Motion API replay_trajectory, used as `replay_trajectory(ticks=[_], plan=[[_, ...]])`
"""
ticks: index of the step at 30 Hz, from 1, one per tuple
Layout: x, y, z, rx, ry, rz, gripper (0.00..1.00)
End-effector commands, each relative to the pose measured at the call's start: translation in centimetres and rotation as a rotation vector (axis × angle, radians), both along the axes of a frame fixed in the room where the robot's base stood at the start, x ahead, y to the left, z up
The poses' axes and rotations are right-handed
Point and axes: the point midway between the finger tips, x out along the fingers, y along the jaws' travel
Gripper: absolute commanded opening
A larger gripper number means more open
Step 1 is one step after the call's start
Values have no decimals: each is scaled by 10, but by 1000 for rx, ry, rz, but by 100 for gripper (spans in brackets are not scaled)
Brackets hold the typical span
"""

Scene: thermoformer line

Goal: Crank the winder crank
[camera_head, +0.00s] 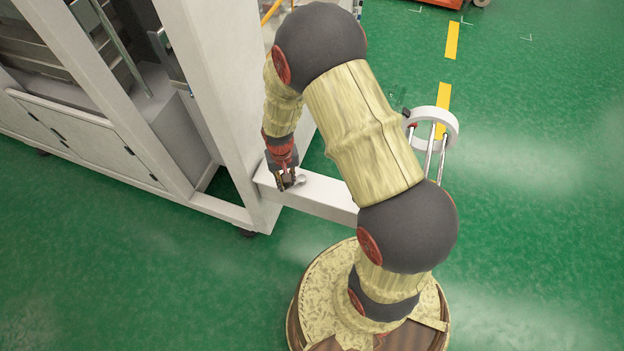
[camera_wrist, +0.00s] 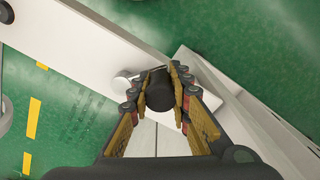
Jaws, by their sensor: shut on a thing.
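The winder crank sits on a white beam (camera_head: 325,195) at the foot of the white machine frame. Its dark handle knob (camera_wrist: 160,95) shows in the wrist view between my fingers. A silver round part (camera_wrist: 121,83) lies just left of the knob, and a silver part (camera_head: 301,179) also shows beside my gripper in the head view. My gripper (camera_head: 288,184) is shut on the knob, with one finger on each side. It points down at the beam. In the head view my fingers hide most of the crank.
The white machine frame (camera_head: 215,85) rises close to the left of my gripper. A white ring (camera_head: 452,118) with metal rods stands to the right, partly behind my arm. The green floor (camera_head: 545,210) is clear on the right. Yellow dashes (camera_head: 452,40) mark it.

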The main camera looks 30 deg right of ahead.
Motion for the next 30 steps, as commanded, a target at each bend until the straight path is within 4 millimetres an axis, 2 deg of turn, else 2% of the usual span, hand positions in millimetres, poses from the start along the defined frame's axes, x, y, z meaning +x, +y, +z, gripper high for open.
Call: replay_trajectory(ticks=[1, 4, 15, 24, 30], plan=[[7, -3, 1, -1, -8, -1, 0], [12, -3, 1, -2, -7, -1, 0], [12, -4, 1, -2, -2, -1, 0], [28, -12, 0, -1, -1, -2, 0], [28, -13, 0, -1, 3, 0, 0]])
